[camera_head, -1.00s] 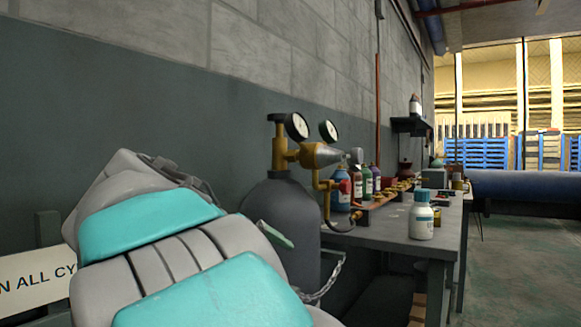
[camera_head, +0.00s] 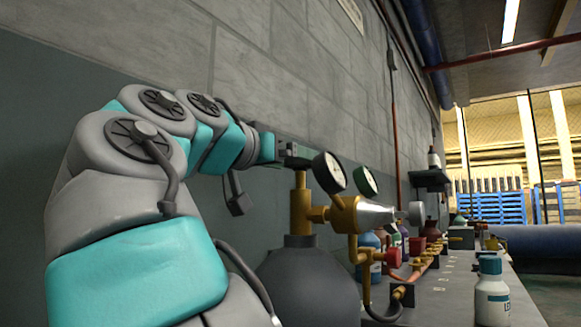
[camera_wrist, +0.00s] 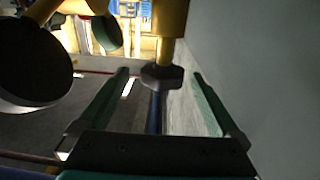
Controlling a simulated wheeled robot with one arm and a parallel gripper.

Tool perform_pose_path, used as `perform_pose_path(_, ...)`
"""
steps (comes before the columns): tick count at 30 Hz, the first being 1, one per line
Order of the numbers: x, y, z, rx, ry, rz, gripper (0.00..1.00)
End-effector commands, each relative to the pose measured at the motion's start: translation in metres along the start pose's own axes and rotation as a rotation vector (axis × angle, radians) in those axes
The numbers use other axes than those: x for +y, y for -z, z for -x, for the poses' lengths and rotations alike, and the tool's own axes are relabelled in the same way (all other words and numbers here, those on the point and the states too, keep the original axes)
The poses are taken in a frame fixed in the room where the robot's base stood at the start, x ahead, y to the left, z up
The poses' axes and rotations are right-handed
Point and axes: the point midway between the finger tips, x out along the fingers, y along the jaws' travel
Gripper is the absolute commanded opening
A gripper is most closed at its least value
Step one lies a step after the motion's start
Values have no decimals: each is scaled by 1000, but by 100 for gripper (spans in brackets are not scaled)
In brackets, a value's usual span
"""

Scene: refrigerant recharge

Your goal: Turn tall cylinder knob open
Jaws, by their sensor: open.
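The tall cylinder (camera_head: 305,285) is dark grey, with a brass valve stem (camera_head: 301,205) rising from its top. In the wrist view, its dark knob (camera_wrist: 162,77) sits at the end of a yellow stem (camera_wrist: 171,38), between the two green fingers. My gripper (camera_head: 296,154) is at the top of the valve stem in the head view and hides the knob there. In the wrist view my gripper (camera_wrist: 161,74) is open, with a finger on each side of the knob and a visible gap to both.
Two round gauges (camera_head: 329,172) and a brass regulator (camera_head: 345,215) stand just right of the stem. The block wall (camera_head: 290,70) is close behind. A bench (camera_head: 440,300) at right holds a white bottle (camera_head: 491,290) and several other bottles.

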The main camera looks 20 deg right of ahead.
Motion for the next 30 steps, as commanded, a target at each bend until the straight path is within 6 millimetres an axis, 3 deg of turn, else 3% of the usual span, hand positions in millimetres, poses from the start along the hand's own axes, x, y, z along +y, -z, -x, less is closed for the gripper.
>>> perform_pose_path(9, 0, 0, -48, -3, 0, -1, 99)
perform_pose_path(20, 0, 0, -59, 0, 1, 0, 99)
perform_pose_path(30, 0, 0, -59, 0, 1, 1, 62)
